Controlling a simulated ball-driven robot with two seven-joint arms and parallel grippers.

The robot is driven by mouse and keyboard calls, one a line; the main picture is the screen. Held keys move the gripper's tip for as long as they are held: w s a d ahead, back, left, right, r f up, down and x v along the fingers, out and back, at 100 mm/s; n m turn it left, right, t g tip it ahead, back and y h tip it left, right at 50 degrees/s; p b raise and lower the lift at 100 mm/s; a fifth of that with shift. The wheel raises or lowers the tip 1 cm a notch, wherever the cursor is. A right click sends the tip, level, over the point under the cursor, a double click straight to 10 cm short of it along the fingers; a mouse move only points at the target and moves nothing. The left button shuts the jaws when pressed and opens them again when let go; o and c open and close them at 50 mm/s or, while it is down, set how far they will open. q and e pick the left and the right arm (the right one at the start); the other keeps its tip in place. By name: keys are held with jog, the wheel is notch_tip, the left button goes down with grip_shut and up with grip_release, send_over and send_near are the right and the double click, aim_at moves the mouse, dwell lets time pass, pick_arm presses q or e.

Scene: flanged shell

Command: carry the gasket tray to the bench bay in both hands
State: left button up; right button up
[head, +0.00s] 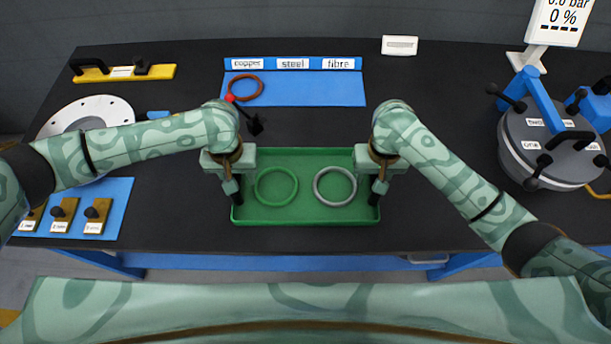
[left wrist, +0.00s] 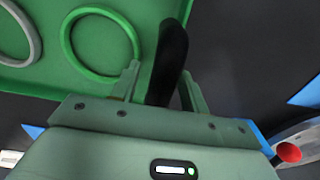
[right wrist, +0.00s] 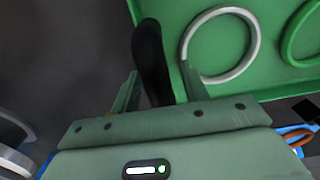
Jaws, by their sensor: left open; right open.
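The green gasket tray (head: 305,218) lies on the black bench top in front of me. It holds a green ring (head: 276,171) on the left and a grey ring (head: 335,171) on the right. My left gripper (head: 233,192) is at the tray's left end; in the left wrist view its open fingers stand either side of a black handle (left wrist: 172,55). My right gripper (head: 379,192) is at the right end; in the right wrist view its open fingers stand either side of another black handle (right wrist: 149,55). Whether the fingers touch the handles I cannot tell.
Behind the tray is a blue mat (head: 310,92) labelled copper, steel and fibre, with a reddish ring (head: 245,87). A grey lidded vessel (head: 550,150) stands right, a white flange (head: 85,115) left. A blue board (head: 115,195) lies front left. Bench between tray and vessel is clear.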

pick_arm(q)
notch_tip(320, 180, up, 12)
jog(key=shift+f, duration=0.2)
jog(key=shift+r, duration=0.1)
pick_arm(e)
notch_tip(320, 180, up, 11)
jog(key=shift+r, duration=0.5)
